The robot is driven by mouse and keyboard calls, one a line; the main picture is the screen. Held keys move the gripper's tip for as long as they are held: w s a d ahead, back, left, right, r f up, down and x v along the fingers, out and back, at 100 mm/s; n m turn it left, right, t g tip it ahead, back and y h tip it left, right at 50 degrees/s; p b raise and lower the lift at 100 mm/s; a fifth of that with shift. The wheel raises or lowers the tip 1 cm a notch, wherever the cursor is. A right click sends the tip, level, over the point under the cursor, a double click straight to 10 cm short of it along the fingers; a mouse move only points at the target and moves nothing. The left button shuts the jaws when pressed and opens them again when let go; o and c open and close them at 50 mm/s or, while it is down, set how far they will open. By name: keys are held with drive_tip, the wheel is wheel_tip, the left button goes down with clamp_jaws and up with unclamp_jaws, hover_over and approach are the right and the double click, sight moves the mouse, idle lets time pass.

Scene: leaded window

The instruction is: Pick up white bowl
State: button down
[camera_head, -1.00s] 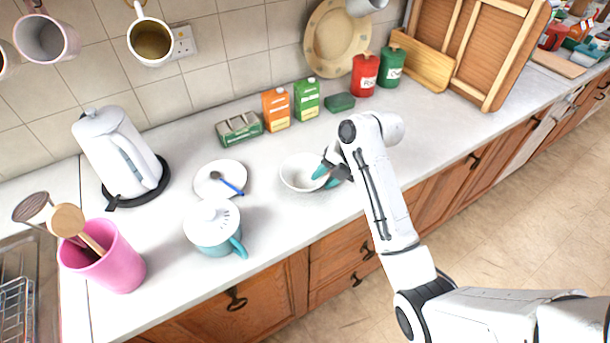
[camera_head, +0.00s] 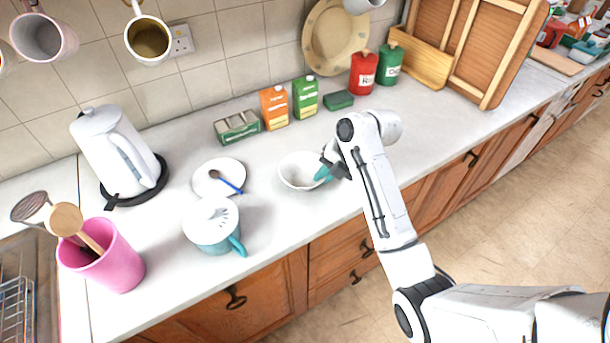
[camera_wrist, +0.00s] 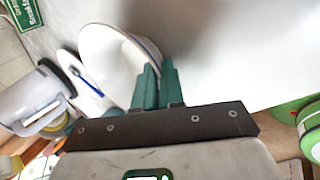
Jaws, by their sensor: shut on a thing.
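The white bowl (camera_head: 298,172) sits on the counter in the middle of the head view. It also shows in the wrist view (camera_wrist: 105,62), where its rim runs up to my fingers. My gripper (camera_head: 324,172) is at the bowl's right side, its teal fingertips at the rim. In the wrist view my gripper (camera_wrist: 159,75) has its two teal fingers close together with the bowl's edge between them. It is shut on the bowl's rim. The bowl looks upright; whether it is off the counter I cannot tell.
Cartons (camera_head: 275,108), a green block (camera_head: 339,100) and red and green canisters (camera_head: 364,75) stand behind. The counter's front edge is close.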

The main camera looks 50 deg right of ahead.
drive_tip(key=shift+r, duration=0.15)
drive_tip(key=shift+r, duration=0.25)
wheel_tip(320, 180, up, 2)
drive_tip(key=shift+r+b, duration=0.1)
drive_tip(key=shift+b, duration=0.7)
drive_tip(key=s+d+r+p, duration=0.3)
drive_tip(key=s+r+p, duration=0.2)
drive_tip(key=s+r, duration=0.5)
drive_tip(key=shift+s, duration=1.85)
drive_tip(key=shift+s+d, duration=0.1)
drive_tip(key=shift+d, duration=0.05)
